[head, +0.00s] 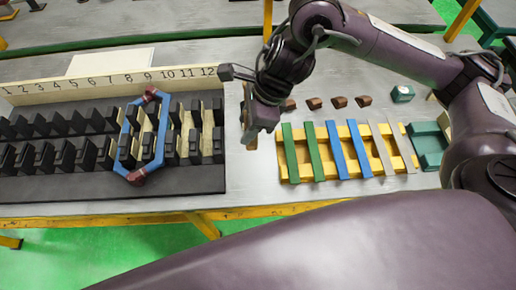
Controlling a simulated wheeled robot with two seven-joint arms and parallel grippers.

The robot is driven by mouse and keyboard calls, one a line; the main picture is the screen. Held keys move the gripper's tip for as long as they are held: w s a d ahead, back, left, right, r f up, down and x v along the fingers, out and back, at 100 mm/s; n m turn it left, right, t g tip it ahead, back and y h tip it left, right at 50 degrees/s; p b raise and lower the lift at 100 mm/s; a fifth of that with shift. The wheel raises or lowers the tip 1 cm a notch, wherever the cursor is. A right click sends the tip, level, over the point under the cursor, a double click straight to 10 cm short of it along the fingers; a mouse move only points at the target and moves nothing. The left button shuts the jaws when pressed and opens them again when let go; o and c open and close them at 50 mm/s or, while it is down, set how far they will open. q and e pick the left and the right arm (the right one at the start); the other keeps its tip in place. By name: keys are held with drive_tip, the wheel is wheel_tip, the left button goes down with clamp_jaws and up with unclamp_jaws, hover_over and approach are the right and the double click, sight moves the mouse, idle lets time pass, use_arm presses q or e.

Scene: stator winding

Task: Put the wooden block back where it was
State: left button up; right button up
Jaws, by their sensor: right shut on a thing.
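My right gripper (249,128) hangs over the bench between the slotted black stator and the yellow rack, pointing down. It is shut on a wooden block (252,145), of which only a small brown part shows below the fingers. Whether the block touches the bench I cannot tell. Several similar brown wooden blocks (314,103) lie in a row on the bench behind the yellow rack, to the right of the gripper. My left gripper is not in view.
The black stator (100,187) has a numbered strip (110,84) behind it and a blue coil (161,135) in its slots. The yellow rack (292,146) holds green, blue and grey strips. A teal bin (430,155) and a small teal-and-white item (402,93) are right.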

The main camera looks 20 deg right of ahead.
wheel_tip(320, 180, down, 15)
drive_tip(key=shift+s+d+f, duration=0.1)
drive_tip(key=shift+d+f, duration=0.05)
drive_tip(key=shift+f, duration=0.35)
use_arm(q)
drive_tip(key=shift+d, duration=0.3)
use_arm(e)
drive_tip(key=shift+f+b, duration=0.3)
drive_tip(key=o, duration=1.3)
drive_tip(key=shift+r, duration=0.1)
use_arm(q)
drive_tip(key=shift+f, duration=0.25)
